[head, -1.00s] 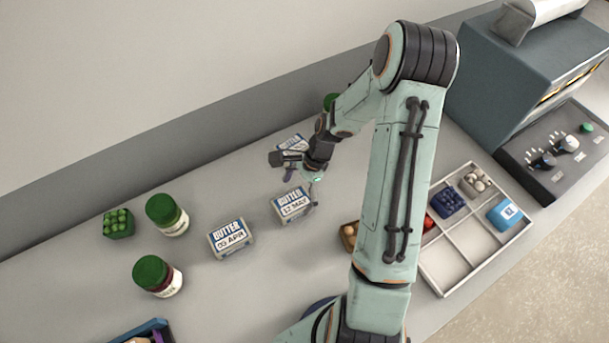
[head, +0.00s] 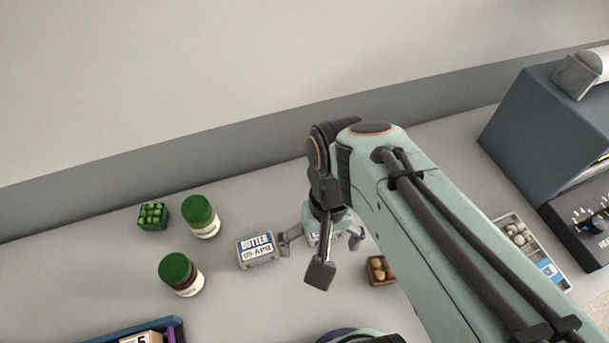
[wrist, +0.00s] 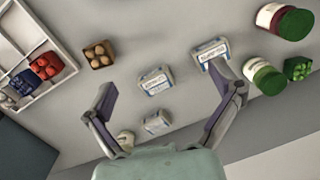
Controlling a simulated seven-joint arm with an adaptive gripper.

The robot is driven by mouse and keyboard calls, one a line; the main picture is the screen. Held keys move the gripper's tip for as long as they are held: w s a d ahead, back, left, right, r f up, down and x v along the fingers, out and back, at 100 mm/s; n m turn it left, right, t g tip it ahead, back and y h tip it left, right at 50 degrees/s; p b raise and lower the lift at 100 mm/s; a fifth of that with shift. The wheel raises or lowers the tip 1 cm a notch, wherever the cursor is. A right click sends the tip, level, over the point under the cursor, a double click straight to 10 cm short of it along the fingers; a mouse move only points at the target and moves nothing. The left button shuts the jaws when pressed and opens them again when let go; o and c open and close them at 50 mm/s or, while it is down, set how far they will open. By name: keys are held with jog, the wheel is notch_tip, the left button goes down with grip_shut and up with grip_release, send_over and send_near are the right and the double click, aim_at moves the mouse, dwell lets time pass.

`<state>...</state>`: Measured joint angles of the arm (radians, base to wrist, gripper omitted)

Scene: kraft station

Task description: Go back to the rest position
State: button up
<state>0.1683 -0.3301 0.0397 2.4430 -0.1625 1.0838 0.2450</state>
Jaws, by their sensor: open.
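My gripper (head: 322,240) is in the middle of the head view, above the counter, its fingers spread on both sides of its body. In the wrist view my gripper (wrist: 165,105) is open with nothing between the fingertips. A butter pack reading 05 APR (head: 257,251) stands just left of it in the head view. In the wrist view a butter pack (wrist: 155,82) lies below the gap between the fingers. Another butter pack (wrist: 157,122) is nearer the gripper's base, and one more (wrist: 211,51) is close by the right finger.
Two green-lidded jars (head: 200,217) (head: 181,274) and a green crate (head: 153,216) stand at left. A blue-rimmed tray (head: 140,333) is at the front. A small brown box (head: 381,270) and a divided tray (head: 530,251) are at right, beside a dark machine (head: 550,130).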

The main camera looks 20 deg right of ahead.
jog(key=s+n, duration=0.1)
jog(key=s+a+n, duration=0.1)
jog(key=s, duration=0.1)
jog(key=s+n, duration=0.1)
jog(key=shift+s+a+r+n, duration=0.2)
jog(key=shift+a+r+n, duration=0.1)
jog(key=shift+n, duration=0.1)
